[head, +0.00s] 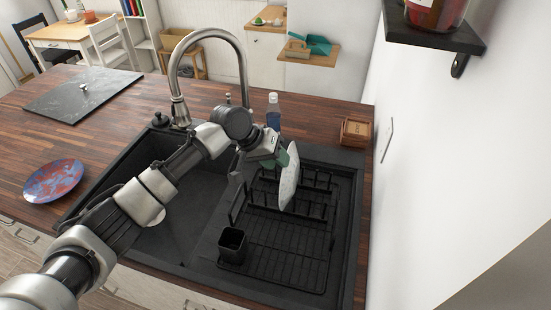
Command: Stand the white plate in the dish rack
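The white plate (290,178) stands on edge, leaning slightly, in the black dish rack (275,250), among the upright wires at its back. My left gripper (280,158) is at the plate's upper left side, touching or very close to it. A green part shows at its fingertips. The fingers are small and partly hidden, so I cannot tell whether they grip the plate. It is also unclear whether the plate's lower edge rests on the rack. My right gripper is not in view.
The rack stands on the black sink's drainer (346,215), with a black cup (232,246) at its front left. A faucet (205,40) and a bottle (273,112) stand behind. A patterned plate (54,180) lies on the counter at left. A white wall bounds the right.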

